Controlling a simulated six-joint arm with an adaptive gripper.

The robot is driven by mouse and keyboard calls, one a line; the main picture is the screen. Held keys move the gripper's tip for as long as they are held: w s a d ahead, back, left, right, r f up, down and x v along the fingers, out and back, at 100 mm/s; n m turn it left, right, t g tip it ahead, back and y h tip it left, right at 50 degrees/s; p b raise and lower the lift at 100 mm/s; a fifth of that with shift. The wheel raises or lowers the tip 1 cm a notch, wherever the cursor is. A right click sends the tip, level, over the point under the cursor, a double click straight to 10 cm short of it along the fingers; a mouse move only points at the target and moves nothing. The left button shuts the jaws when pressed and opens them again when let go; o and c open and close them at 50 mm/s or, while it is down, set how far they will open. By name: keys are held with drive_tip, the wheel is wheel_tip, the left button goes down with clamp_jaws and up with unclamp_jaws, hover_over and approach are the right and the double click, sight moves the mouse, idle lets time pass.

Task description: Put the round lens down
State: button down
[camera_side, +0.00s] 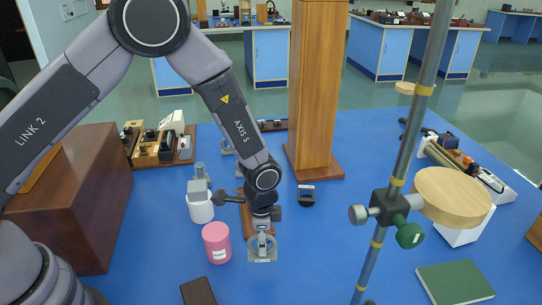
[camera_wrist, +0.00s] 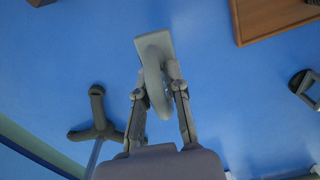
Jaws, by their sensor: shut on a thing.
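The round lens (camera_side: 263,248) is a pale ring-shaped mount with a small flat base, seen upright below my gripper (camera_side: 262,229) in the side view. In the wrist view the lens (camera_wrist: 153,70) shows nearly edge-on as a grey ring with a rectangular base. My gripper (camera_wrist: 158,100) is shut on the ring, one finger on each side. The lens is over the blue table top (camera_side: 325,250). I cannot tell whether its base touches the table.
A pink jar (camera_side: 216,243) stands just left of the lens. A white container (camera_side: 200,205), a dark block (camera_side: 198,291) and a small black holder (camera_side: 306,195) are nearby. A metal stand rod (camera_side: 379,235) rises at right. A green book (camera_side: 455,283) lies front right. Table right of the lens is clear.

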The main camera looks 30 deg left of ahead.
drive_tip(key=s+a+r, duration=0.5)
drive_tip(key=s+r, duration=0.2)
drive_tip(key=s, duration=0.2)
drive_tip(key=shift+n, duration=0.9)
drive_tip(key=w+a, duration=0.6)
drive_tip(key=w, duration=0.1)
drive_tip(key=shift+a+f, duration=0.15)
drive_tip(key=shift+a, duration=0.1)
drive_tip(key=shift+f, duration=1.95)
drive_tip(key=shift+f, duration=0.1)
drive_tip(key=c, duration=1.1)
unclamp_jaws()
drive_tip(key=shift+c, duration=0.2)
